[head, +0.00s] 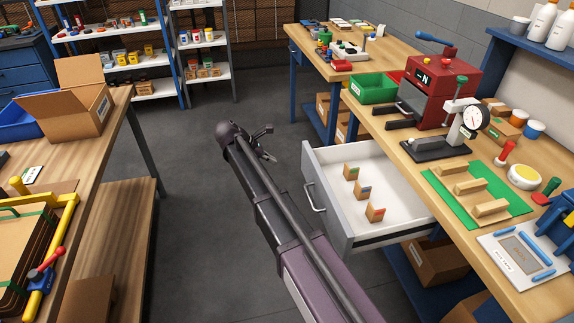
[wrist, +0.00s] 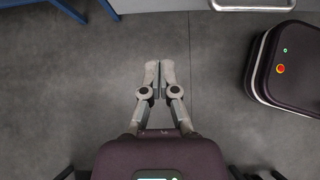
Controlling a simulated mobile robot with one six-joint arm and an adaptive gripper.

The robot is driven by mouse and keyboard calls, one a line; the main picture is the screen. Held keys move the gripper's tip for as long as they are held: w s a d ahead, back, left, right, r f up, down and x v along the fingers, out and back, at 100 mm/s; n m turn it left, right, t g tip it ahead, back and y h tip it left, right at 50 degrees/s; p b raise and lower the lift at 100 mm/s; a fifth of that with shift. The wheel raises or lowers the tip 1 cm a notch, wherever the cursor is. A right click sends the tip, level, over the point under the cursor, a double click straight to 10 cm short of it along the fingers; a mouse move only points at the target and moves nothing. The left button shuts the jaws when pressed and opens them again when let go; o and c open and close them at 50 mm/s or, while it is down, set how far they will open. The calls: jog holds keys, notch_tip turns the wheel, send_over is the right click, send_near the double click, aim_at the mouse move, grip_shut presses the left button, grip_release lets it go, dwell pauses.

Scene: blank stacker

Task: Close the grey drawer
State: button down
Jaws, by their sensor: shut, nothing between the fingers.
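The grey drawer (head: 335,205) stands pulled out from under the right workbench in the head view. Its bar handle (head: 314,197) is on the front face, which faces left toward the aisle. Three small wooden blocks with green, blue and red marks lie inside it. My gripper (head: 270,144) is above the floor, left of the drawer and apart from it. In the wrist view my gripper (wrist: 160,77) is shut and empty, its fingertips together over bare floor. A pale bar that looks like the drawer handle (wrist: 265,5) is cut off at the top edge, right of the fingertips.
The right workbench (head: 395,150) carries a green bin (head: 374,88), a red press (head: 440,85), a dial gauge stand and a green mat. A left bench (head: 95,150) holds an open cardboard box. Shelves stand at the back. The grey floor between benches is clear.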

aim_at(307, 172)
jog(key=b+x, duration=0.2)
jog(key=x, duration=0.2)
jog(key=b+x, duration=0.2)
jog(key=x, duration=0.1)
jog(key=d+r+b+x, duration=0.1)
jog(key=b+x, duration=0.1)
jog(key=x, duration=0.2)
jog(key=shift+w+d+f+b, duration=0.2)
jog(key=shift+d+b, duration=0.1)
jog(key=shift+b, duration=0.1)
jog(key=shift+w+d, duration=0.3)
jog(key=shift+d, duration=0.45)
jog(key=shift+d, duration=0.1)
